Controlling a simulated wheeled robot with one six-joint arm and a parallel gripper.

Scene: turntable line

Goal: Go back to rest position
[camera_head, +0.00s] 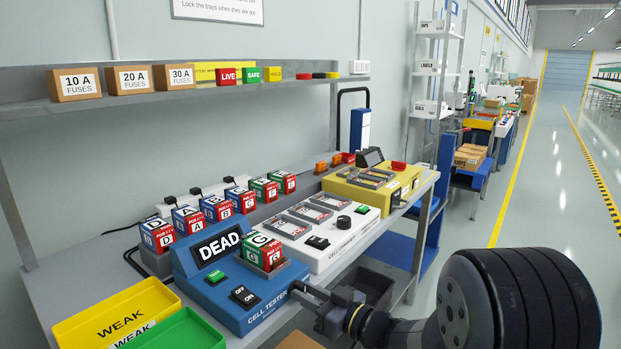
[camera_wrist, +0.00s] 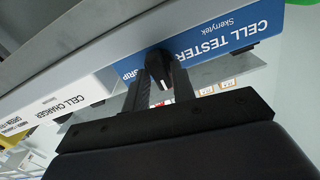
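My gripper (camera_head: 318,296) is low at the front right corner of the blue cell tester (camera_head: 222,305), at the bench's front edge. In the wrist view, the gripper's two fingers (camera_wrist: 157,82) stand apart on either side of a small black knob (camera_wrist: 158,66). The knob is by the tester's blue front (camera_wrist: 215,42), and whether the fingers touch it is not clear. The tester's display reads DEAD, and a green and red G cell (camera_head: 263,252) sits in its slot. My dark wrist covers the lower right of the head view.
A white cell charger (camera_head: 335,250) and a yellow unit (camera_head: 375,187) stand to the right. Yellow (camera_head: 115,312) and green (camera_head: 180,335) trays lie at left; several lettered cells stand behind. A shelf (camera_head: 220,88) with fuse boxes runs above. The aisle (camera_head: 560,190) at right is free.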

